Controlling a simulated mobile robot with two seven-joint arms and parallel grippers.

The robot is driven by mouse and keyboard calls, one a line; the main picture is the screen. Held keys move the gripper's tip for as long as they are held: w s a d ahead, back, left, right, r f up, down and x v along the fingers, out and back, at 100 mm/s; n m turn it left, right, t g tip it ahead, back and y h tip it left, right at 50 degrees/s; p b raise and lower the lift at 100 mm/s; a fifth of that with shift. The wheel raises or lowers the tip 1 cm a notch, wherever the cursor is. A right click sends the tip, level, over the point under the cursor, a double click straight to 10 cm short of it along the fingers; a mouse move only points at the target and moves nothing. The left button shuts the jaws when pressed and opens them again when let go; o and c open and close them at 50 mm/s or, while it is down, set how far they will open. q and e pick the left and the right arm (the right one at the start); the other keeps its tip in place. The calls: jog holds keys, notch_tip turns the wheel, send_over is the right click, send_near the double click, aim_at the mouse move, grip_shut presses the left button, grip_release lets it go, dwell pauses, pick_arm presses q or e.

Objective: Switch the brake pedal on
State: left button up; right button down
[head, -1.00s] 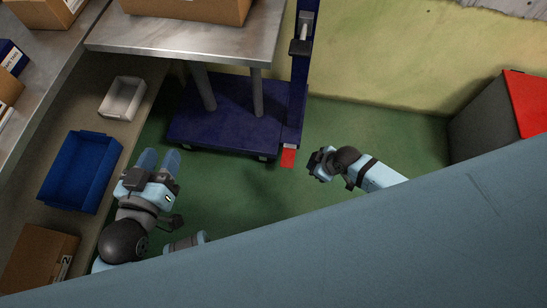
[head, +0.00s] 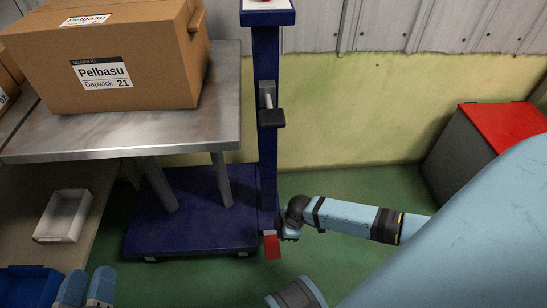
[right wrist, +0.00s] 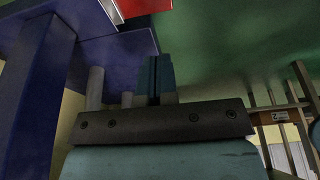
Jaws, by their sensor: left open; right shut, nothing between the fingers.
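The red brake pedal (head: 272,246) sits low at the foot of the blue post (head: 267,150), at the front right corner of the blue wheeled base (head: 190,228). In the right wrist view, a red part (right wrist: 125,10) that looks like the pedal is at the top edge. My right gripper is by the pedal's right side in the head view, its fingers mostly hidden. In the wrist view its fingers (right wrist: 155,75) are together and empty, below the red part; contact cannot be told. My left gripper (head: 86,287) is open and empty at the bottom left, far from the pedal.
A metal table (head: 130,135) with a cardboard box (head: 145,85) stands over the base. A white tray (head: 63,215) and a blue bin (head: 28,288) are at left. A red-topped grey cabinet (head: 470,150) stands at right. Green floor between is clear.

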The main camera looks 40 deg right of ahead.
jog(key=b, duration=0.4)
send_near(272, 253)
jog(key=b+x, duration=0.3)
jog(key=x, duration=0.2)
jog(key=shift+w+a+f+b, duration=0.15)
jog(key=shift+a+f+b, duration=0.05)
jog(key=shift+f+b, duration=0.4)
jog(key=shift+f, duration=0.25)
pick_arm(q)
jog(key=w+f+m, duration=0.1)
jog(key=w+a+f+m, duration=0.1)
jog(key=f+m, duration=0.1)
jog(key=m, duration=0.1)
jog(key=shift+w+a+t, duration=0.25)
jog(key=shift+w+t, duration=0.15)
